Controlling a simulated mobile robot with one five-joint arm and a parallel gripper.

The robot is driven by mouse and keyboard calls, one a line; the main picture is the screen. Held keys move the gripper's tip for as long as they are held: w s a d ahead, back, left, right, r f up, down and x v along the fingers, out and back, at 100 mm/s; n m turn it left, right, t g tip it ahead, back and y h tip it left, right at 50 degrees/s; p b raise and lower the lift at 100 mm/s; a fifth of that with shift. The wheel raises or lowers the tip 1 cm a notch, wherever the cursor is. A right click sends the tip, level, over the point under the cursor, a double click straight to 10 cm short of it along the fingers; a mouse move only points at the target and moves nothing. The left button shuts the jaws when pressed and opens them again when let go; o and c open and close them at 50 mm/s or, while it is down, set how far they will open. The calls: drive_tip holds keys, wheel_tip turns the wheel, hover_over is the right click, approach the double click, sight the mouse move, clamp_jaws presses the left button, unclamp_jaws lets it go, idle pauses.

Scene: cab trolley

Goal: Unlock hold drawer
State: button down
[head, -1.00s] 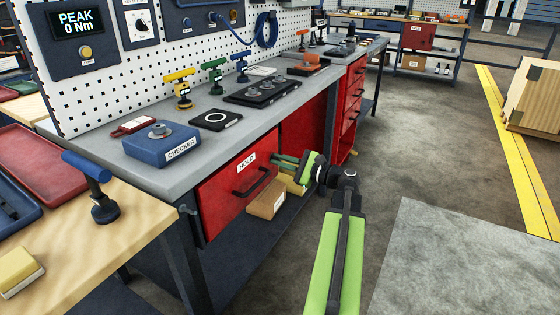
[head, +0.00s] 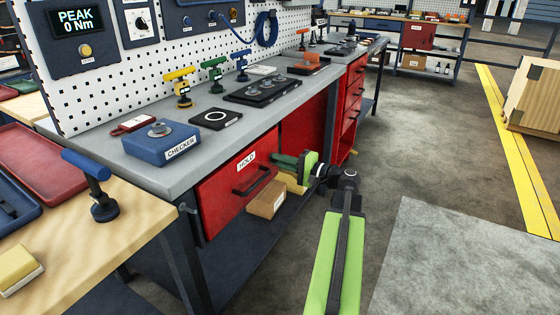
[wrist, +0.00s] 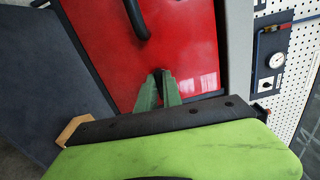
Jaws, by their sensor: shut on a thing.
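The red HOLD drawer (head: 220,200) is under the grey bench, with its white HOLD label (head: 246,162) and black bar handle (head: 252,181). Its front looks flush with the bench. My gripper (head: 277,160) is at the right end of the drawer front. In the wrist view, the green fingers of my gripper (wrist: 160,76) meet at the red drawer front (wrist: 200,50), shut on a small dark lock part there. The fingertips hide most of that part. The handle also shows at the top of the wrist view (wrist: 136,18).
A cardboard box (head: 267,200) sits on the lower shelf beneath my gripper. The blue CHECKER box (head: 160,139) and several colored tools stand on the bench top (head: 140,165). A wooden table (head: 130,225) is at the left.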

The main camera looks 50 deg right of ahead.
drive_tip(key=shift+n, duration=0.5)
drive_tip(key=c, duration=1.5)
unclamp_jaws()
drive_tip(key=v, duration=1.7)
drive_tip(key=shift+s, duration=0.25)
drive_tip(key=shift+f, duration=0.1)
